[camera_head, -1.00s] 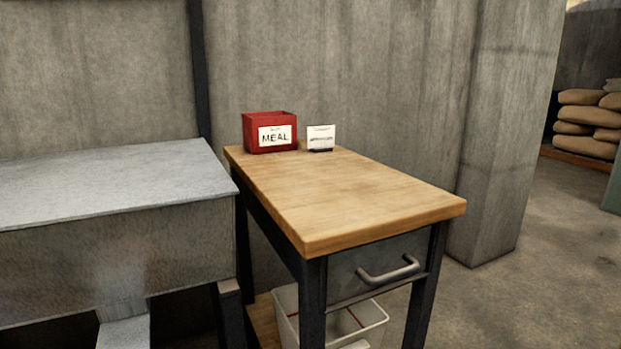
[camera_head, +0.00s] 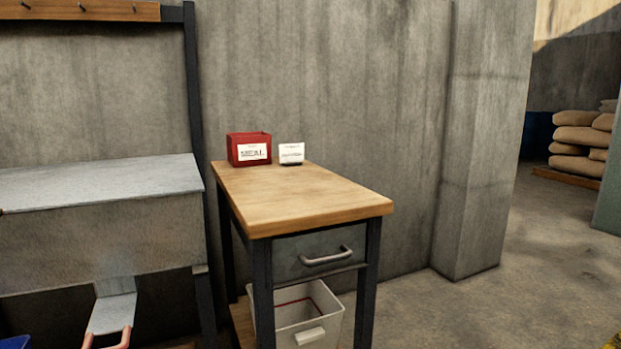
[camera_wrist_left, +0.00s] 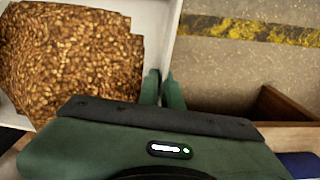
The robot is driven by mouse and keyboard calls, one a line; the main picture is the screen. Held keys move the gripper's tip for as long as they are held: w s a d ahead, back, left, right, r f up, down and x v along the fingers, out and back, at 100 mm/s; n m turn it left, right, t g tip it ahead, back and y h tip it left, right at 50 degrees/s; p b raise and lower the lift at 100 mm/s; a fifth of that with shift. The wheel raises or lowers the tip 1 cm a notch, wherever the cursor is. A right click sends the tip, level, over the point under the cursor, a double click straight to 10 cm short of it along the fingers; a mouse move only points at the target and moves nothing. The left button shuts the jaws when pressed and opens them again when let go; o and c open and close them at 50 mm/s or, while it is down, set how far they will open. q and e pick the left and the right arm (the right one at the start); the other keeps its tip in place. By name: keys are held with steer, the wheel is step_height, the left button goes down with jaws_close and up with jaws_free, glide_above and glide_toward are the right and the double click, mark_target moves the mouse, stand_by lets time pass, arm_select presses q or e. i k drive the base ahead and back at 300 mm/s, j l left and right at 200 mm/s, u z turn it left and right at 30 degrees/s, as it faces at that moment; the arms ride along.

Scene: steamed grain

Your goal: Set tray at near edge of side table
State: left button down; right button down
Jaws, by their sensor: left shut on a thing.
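The side table (camera_head: 320,200) stands ahead in the head view, with a light wooden top on a dark frame. Its near edge and the middle of its top are bare. In the left wrist view, a pale tray (camera_wrist_left: 158,38) holds a bed of brown grain (camera_wrist_left: 70,55). My left gripper (camera_wrist_left: 163,85) is shut on the tray's wall, with its green fingers at the rim. The tray and both grippers are out of the head view. My right gripper shows in neither view.
A red box (camera_head: 249,149) and a small white card (camera_head: 291,153) stand at the table's far end. A white bin (camera_head: 318,318) sits below the drawer handle (camera_head: 326,257). A metal bench (camera_head: 95,225) adjoins on the left. The floor right of the table is clear.

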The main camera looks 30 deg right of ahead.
mark_target(304, 193)
steer(key=j+z, duration=0.15)
steer(key=z, duration=1)
